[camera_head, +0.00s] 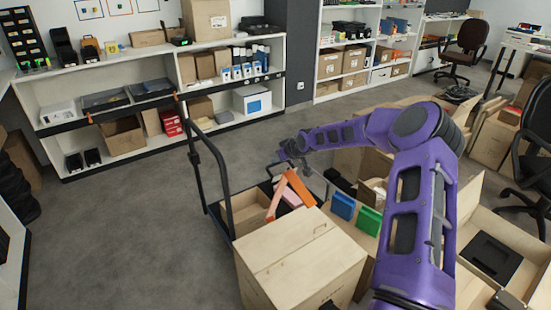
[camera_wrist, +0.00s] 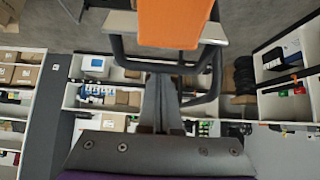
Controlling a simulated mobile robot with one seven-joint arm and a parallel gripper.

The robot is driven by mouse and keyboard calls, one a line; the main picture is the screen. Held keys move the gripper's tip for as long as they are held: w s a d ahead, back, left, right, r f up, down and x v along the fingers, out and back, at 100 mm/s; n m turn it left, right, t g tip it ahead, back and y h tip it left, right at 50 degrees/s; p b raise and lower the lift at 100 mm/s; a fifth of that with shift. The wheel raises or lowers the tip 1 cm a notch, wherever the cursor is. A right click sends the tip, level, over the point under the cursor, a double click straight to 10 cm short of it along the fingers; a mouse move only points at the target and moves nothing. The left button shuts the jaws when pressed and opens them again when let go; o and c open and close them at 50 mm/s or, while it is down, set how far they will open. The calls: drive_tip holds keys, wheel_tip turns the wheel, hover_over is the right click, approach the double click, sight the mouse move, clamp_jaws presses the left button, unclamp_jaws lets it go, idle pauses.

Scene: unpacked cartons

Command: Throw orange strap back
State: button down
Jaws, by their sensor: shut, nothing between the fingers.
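The orange strap (camera_head: 299,188) stands bent up out of an open carton in the middle of the head view, with a second, paler length (camera_head: 275,204) slanting down on its left. In the wrist view a broad orange band (camera_wrist: 174,22), apparently the strap, enters from the top edge, beyond the fingers. My gripper (camera_head: 285,163) is at the end of the purple arm, just above and behind the strap's upper end. In the wrist view my gripper (camera_wrist: 161,82) has its fingers together and empty. I cannot tell whether it touches the strap.
A closed carton (camera_head: 301,258) stands in front. A blue item (camera_head: 343,206) and a green item (camera_head: 368,220) stand to the right of the strap. A black cart handle (camera_head: 209,148) rises at the left. Open floor lies left; shelves line the back.

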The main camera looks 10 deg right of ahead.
drive_tip(key=shift+s+d, duration=0.15)
drive_tip(key=shift+s, duration=0.35)
